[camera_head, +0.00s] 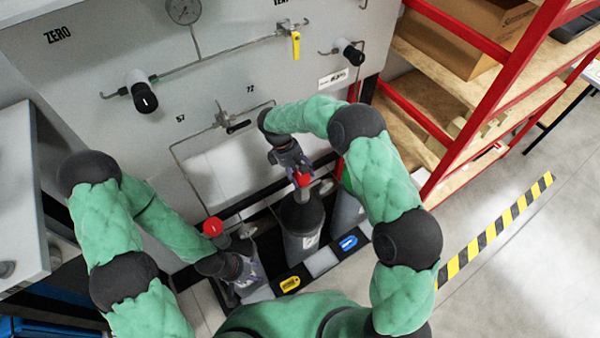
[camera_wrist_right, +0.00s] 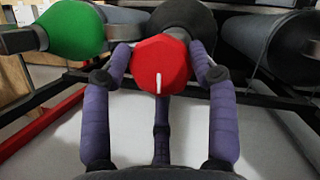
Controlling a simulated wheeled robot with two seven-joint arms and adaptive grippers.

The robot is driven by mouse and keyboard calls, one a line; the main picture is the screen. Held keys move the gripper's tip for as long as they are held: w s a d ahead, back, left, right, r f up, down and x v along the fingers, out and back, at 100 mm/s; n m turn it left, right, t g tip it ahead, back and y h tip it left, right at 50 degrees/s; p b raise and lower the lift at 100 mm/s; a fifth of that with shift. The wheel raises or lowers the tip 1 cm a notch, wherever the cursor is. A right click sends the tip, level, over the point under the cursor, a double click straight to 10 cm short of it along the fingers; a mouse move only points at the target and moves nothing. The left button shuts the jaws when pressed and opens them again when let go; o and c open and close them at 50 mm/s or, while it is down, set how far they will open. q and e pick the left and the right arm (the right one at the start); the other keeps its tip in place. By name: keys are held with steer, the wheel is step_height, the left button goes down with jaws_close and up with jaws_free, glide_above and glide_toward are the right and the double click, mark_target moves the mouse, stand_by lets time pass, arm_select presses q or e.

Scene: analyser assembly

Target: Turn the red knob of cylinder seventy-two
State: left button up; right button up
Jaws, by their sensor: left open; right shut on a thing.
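The red knob (camera_head: 303,179) sits on top of the dark grey middle cylinder (camera_head: 302,222), below the panel label 72. My right gripper (camera_head: 299,172) is shut on this knob from above. In the right wrist view, its purple fingers (camera_wrist_right: 163,66) flank the red knob (camera_wrist_right: 161,64), whose white mark points nearly straight down. Another red knob (camera_head: 213,227) tops the left cylinder, whose body is mostly hidden. My left gripper (camera_head: 246,272) is open low beside that cylinder; its fingertips are hard to make out.
A green knob (camera_wrist_right: 75,30) is close left of the gripped knob in the wrist view. The grey panel (camera_head: 90,70) carries black knobs, pipes and a yellow handle (camera_head: 296,44). A red-framed shelf (camera_head: 470,120) stands at right. Blue (camera_head: 348,243) and yellow (camera_head: 290,284) tags mark the rack front.

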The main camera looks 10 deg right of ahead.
steer(key=shift+s+n+t+h, duration=0.15)
steer(key=shift+n+t+h, duration=0.1)
steer(key=shift+n, duration=0.55)
steer(key=shift+s+n+t+h, duration=0.15)
steer(key=shift+n+t, duration=0.1)
steer(key=shift+n, duration=0.55)
steer(key=shift+d, duration=0.1)
steer(key=o, duration=1.1)
steer(key=shift+d, duration=0.15)
steer(key=shift+w+a+r, duration=0.1)
steer(key=shift+a+r, duration=0.15)
steer(key=v, duration=1.1)
steer(key=shift+r, duration=0.3)
